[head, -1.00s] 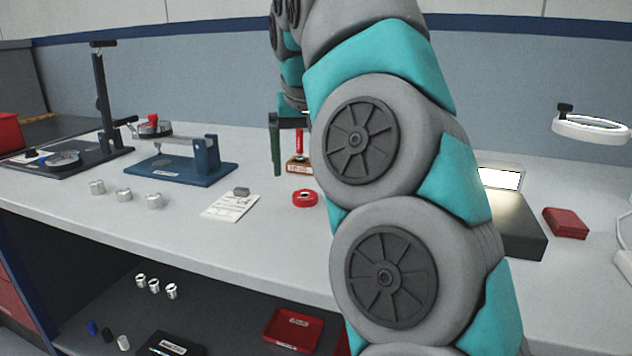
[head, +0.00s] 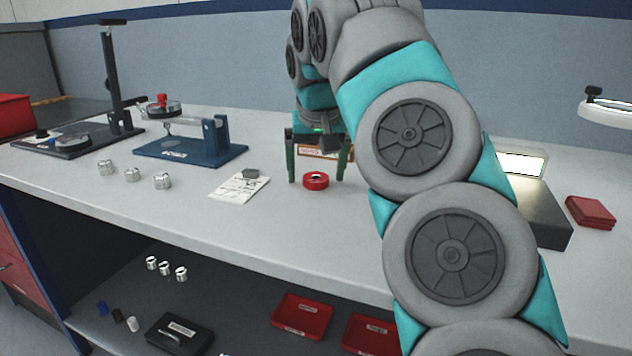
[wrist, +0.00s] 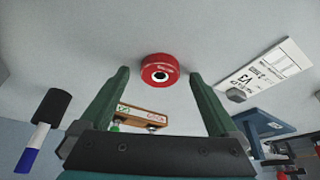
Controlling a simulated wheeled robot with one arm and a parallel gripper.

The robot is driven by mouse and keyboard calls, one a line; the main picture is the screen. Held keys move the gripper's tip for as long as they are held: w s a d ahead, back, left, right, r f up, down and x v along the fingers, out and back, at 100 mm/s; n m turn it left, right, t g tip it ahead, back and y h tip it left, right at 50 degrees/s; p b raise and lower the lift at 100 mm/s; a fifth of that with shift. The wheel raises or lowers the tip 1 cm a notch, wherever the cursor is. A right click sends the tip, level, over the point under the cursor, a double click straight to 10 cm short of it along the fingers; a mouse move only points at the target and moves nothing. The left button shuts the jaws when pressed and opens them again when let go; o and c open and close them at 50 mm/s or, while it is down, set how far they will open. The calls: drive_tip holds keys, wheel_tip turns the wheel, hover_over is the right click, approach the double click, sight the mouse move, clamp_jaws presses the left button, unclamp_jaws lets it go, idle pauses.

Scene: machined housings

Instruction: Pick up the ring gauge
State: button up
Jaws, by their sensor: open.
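The ring gauge (head: 315,181) is a short red ring with a dark bore, lying flat on the grey bench top. In the wrist view the ring gauge (wrist: 160,60) shows its pale label and bore, centred ahead of the fingers. My gripper (head: 316,179) is open and empty, pointing down, with one green finger on each side of the ring in the head view. In the wrist view my gripper (wrist: 158,74) has a visible gap between each fingertip and the ring. I cannot tell the exact fingertip height above the bench.
A labelled wooden block (head: 322,151) stands just behind the ring. A paper sheet (head: 238,187) with a small grey block lies to its left. A blue fixture (head: 190,150) and several metal cylinders (head: 132,174) are farther left. A black-and-blue-ended marker-like object (wrist: 42,130) shows in the wrist view.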

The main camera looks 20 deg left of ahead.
drive_tip(key=shift+c, duration=0.4)
clamp_jaws()
idle(0.4)
